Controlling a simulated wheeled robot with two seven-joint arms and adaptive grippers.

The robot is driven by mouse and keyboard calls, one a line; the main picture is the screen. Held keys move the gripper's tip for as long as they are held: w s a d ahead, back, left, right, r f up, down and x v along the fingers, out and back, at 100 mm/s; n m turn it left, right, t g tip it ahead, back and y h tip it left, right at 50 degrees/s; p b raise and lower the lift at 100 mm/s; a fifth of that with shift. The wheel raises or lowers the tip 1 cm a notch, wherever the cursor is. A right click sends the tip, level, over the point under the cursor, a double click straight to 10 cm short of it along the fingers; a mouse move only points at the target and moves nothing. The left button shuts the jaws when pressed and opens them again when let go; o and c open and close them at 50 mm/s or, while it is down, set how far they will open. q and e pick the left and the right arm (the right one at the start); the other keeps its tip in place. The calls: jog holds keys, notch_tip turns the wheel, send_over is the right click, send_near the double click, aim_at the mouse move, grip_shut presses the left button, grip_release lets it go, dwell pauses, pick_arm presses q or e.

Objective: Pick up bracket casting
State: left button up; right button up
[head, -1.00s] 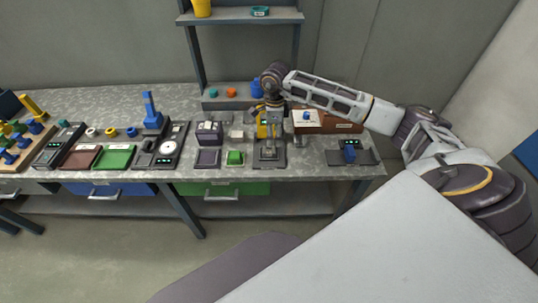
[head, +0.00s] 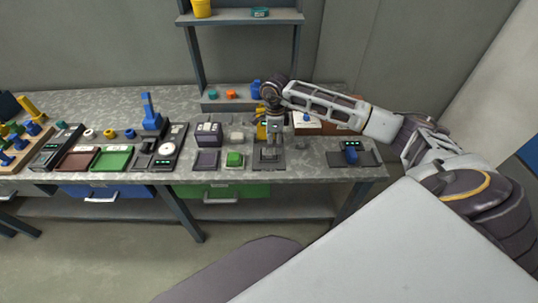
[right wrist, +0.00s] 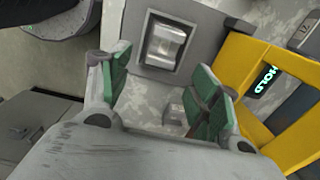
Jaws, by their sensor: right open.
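A small stepped grey piece (right wrist: 176,112) shows between the fingers, close to the right-hand one and partly hidden. A silvery block (right wrist: 166,43) sits in a dark-rimmed recess beyond the fingertips. I cannot tell which grey piece is the bracket casting. My left gripper does not show.
The yellow frame (right wrist: 240,75), with a display reading HOLD, stands close to the right-hand finger. A green block (head: 234,159) and a dark box (head: 208,133) stand to the left. A blue part (head: 351,154) sits on a pad at the right. A shelf rack rises behind.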

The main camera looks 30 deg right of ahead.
jog(key=f, duration=0.1)
jog(key=f+b, duration=0.1)
jog(key=shift+s+d+f, duration=0.1)
jog(key=shift+d+f, duration=0.1)
jog(key=shift+f, duration=0.1)
jog(key=shift+f+b, duration=0.5)
jog(key=shift+f, duration=0.55)
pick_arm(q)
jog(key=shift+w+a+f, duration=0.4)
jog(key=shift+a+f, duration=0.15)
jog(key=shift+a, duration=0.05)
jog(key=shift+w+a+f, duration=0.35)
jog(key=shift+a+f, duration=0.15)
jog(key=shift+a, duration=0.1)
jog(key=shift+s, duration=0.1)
pick_arm(e)
jog(key=c, duration=1.2)
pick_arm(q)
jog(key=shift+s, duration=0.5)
